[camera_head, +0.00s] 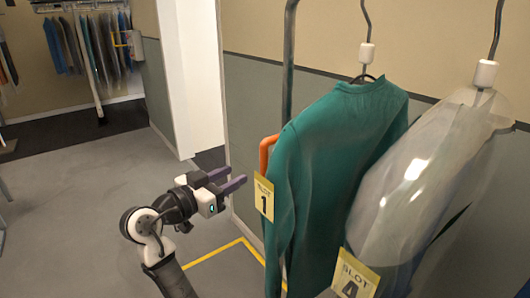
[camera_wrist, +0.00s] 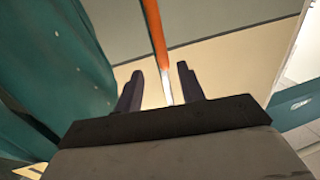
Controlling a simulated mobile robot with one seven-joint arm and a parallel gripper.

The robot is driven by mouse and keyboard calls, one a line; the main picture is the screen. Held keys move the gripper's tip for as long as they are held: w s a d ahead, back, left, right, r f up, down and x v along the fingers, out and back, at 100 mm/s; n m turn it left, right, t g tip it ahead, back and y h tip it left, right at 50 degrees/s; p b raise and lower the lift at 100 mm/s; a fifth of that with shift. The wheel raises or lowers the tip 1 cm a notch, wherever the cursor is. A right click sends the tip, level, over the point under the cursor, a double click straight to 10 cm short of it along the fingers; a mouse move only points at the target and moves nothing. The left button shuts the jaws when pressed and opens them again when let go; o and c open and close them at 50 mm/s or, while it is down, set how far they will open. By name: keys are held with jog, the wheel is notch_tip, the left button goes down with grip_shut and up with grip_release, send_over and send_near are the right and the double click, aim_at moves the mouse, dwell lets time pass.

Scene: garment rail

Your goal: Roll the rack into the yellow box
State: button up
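The rack shows in the head view as a grey metal post (camera_head: 289,65) with an orange handle (camera_head: 265,152) on its left side. A green sweater (camera_head: 335,150) and a garment in a clear cover (camera_head: 430,170) hang on it. My gripper (camera_head: 233,178) is open and empty, left of the handle and apart from it. In the wrist view the orange handle (camera_wrist: 155,30) lines up with the gap between my fingers (camera_wrist: 160,72). A yellow line (camera_head: 215,254) on the floor forms a corner, part of the yellow box; the rest is hidden. The rack's base is out of view.
Yellow tags, slot 1 (camera_head: 264,197) and slot 4 (camera_head: 355,280), hang by the garments. A wall (camera_head: 250,105) stands close behind the rack. Another rail of clothes (camera_head: 90,45) stands at the far left. The grey floor (camera_head: 85,200) at left is mostly clear.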

aim_at(261, 160)
jog(key=p+x, duration=0.4)
jog(key=x, duration=0.8)
grip_shut()
